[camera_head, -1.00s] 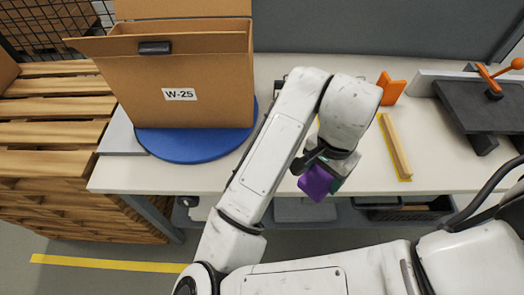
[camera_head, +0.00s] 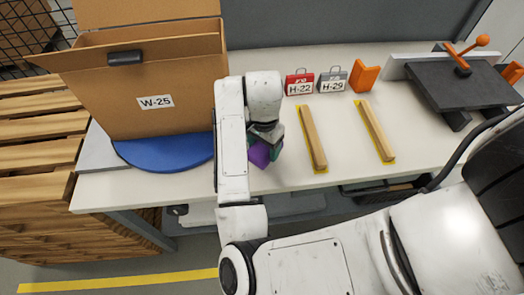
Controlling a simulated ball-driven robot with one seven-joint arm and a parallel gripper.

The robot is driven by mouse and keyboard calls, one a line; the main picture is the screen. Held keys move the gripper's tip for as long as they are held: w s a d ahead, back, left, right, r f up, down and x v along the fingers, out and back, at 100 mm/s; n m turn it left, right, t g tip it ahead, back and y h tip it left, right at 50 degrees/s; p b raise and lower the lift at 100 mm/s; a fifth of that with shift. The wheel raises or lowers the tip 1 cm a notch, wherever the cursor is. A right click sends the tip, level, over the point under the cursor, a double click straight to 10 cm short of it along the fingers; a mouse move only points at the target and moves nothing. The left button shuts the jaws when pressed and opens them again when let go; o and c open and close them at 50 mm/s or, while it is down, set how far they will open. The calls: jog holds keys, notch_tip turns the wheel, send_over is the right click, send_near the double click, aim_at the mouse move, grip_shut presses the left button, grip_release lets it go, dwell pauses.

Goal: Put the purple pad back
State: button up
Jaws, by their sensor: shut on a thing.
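The purple pad (camera_head: 259,154) is held in my gripper (camera_head: 264,146), over the front part of the white table, just right of the blue round turntable. My gripper is shut on it, and my wrist hides part of the pad and the fingers. A dark green piece shows beside the purple one at the gripper; I cannot tell whether it is part of the pad or of the gripper. Two wooden strips, a left one (camera_head: 312,138) and a right one (camera_head: 376,130), lie on yellow-marked spots to the right of my gripper.
A large cardboard box (camera_head: 150,85) labelled W-25 stands on the blue turntable (camera_head: 165,153) at left. A red H-22 holder (camera_head: 299,84), a grey H-29 holder (camera_head: 332,81) and an orange block (camera_head: 365,77) stand at the back. A dark clamp plate (camera_head: 460,82) is at right. The white table (camera_head: 345,165) is clear between.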

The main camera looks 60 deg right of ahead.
aim_at(262, 153)
jog(key=shift+w+d+f, duration=0.1)
jog(key=shift+w+f, duration=0.1)
jog(key=shift+f, duration=0.05)
jog(key=shift+w+f+p, duration=0.1)
jog(key=shift+f+p, duration=0.45)
jog(key=shift+f, duration=1.15)
jog(key=shift+f, duration=0.15)
jog(key=o, duration=0.9)
jog(key=shift+o, duration=0.2)
